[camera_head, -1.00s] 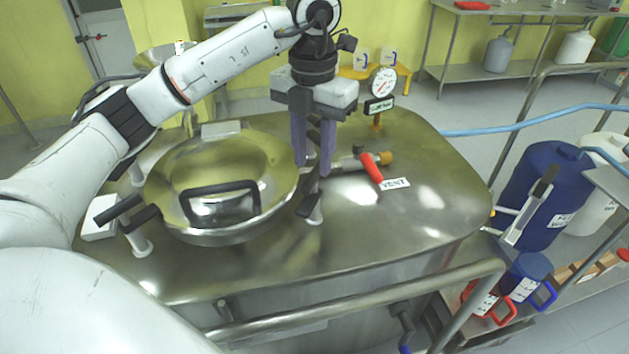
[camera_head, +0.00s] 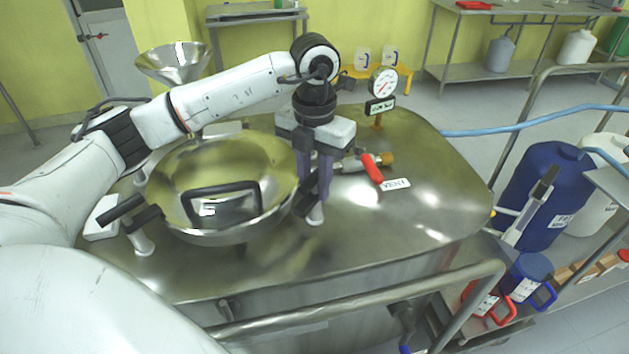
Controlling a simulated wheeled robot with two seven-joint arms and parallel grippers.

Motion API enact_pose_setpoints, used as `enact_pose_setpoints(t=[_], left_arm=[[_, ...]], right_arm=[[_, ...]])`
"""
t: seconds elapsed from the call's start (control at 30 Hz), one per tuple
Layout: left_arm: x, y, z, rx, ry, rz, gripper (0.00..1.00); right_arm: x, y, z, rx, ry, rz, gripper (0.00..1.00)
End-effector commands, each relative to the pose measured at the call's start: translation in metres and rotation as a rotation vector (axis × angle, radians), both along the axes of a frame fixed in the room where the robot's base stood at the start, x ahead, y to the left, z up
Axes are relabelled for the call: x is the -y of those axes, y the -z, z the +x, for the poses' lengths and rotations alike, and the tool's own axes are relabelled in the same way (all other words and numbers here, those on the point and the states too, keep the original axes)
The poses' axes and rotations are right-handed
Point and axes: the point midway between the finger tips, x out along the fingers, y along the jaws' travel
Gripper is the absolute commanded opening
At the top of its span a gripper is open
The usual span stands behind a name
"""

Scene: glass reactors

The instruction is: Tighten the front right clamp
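The round steel lid (camera_head: 262,222) with a black handle (camera_head: 222,203) sits closed on the reactor top. The front right clamp (camera_head: 315,214) is at the lid's right edge; its silver post shows, and most of its upper part is hidden by my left gripper. My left gripper (camera_head: 314,192) points down with its purple fingers around or against the clamp's dark handle. I cannot tell whether the fingers grip it. Another clamp with dark handles (camera_head: 143,232) is at the lid's front left. My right gripper is not in view.
A red-handled vent valve (camera_head: 371,168) and a pressure gauge (camera_head: 382,84) stand just right of my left gripper. A steel rail (camera_head: 370,296) runs along the front. A blue drum (camera_head: 545,198) stands at the right. The reactor top's right part is clear.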

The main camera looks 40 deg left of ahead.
Motion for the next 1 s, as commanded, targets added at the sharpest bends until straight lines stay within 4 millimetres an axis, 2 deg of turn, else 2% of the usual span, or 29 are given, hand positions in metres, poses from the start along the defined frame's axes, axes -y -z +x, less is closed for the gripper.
enact_pose_setpoints(t=[0.27,0.47,1.0], left_arm=[[0.0,-0.001,0.0,0.002,0.013,0.0,0.01],[-0.001,0.0,0.001,0.003,0.087,0.0,0.01],[-0.001,0.0,0.001,0.004,0.554,0.001,0.01]], right_arm=[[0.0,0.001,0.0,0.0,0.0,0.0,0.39],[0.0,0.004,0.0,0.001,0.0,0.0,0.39],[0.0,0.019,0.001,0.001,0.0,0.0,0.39]])
